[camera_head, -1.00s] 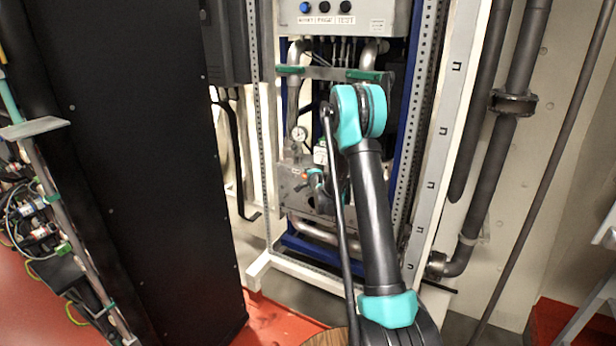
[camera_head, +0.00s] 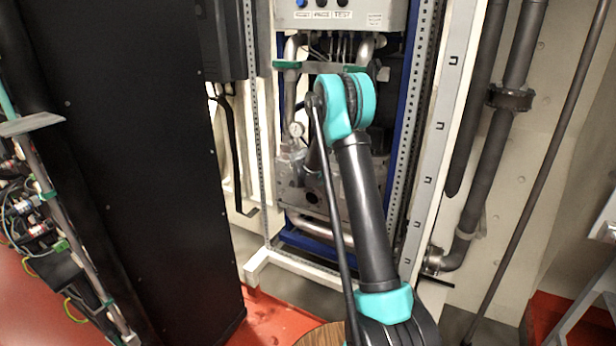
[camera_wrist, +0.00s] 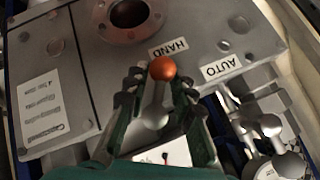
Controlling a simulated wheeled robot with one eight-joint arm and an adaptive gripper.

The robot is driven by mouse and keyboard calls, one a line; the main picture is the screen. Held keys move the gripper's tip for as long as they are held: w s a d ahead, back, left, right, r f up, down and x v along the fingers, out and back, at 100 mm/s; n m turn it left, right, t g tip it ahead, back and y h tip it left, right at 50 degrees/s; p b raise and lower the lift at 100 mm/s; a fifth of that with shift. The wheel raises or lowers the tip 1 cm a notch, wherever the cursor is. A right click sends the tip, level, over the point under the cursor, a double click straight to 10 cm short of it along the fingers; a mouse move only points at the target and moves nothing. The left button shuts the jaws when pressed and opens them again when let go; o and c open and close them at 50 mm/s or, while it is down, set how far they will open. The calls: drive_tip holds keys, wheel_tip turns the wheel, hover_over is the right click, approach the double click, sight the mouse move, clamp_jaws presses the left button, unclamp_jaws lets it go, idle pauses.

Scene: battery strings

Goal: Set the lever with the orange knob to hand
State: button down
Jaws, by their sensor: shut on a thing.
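In the wrist view the lever's orange knob (camera_wrist: 162,68) shows at the tips of my gripper (camera_wrist: 161,88). The grey lever shaft (camera_wrist: 155,108) runs between the two dark fingers, which are closed around it. The knob sits just below the HAND label (camera_wrist: 168,49), and the lever points towards that label. The AUTO label (camera_wrist: 222,67) is to the right, apart from the knob. In the head view my arm hides the gripper and the knob; part of the grey lever panel (camera_head: 290,172) shows left of the arm.
A round opening with a flange (camera_wrist: 130,14) lies above the knob. Metal rods with ball ends (camera_wrist: 270,125) stand at the right of the wrist view.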

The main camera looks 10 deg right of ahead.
drive_tip(key=shift+s+f, duration=0.1)
idle(0.5)
drive_tip(key=c, duration=1.3)
unclamp_jaws()
drive_tip(key=v, duration=1.2)
drive_tip(key=shift+a, duration=0.15)
drive_tip(key=s+d+f+n+g+y, duration=0.1)
drive_tip(key=s+n, duration=0.3)
drive_tip(key=s, duration=1.1)
drive_tip(key=s+d+f+n+g, duration=0.2)
drive_tip(key=s+f+n, duration=0.1)
drive_tip(key=s, duration=1.2)
drive_tip(key=s+d+f+n+g+y, duration=0.1)
drive_tip(key=s+n, duration=0.4)
drive_tip(key=s, duration=1.1)
drive_tip(key=shift+d+f+g+y, duration=0.3)
drive_tip(key=shift+d+f+g, duration=0.1)
drive_tip(key=shift+d+f, duration=0.15)
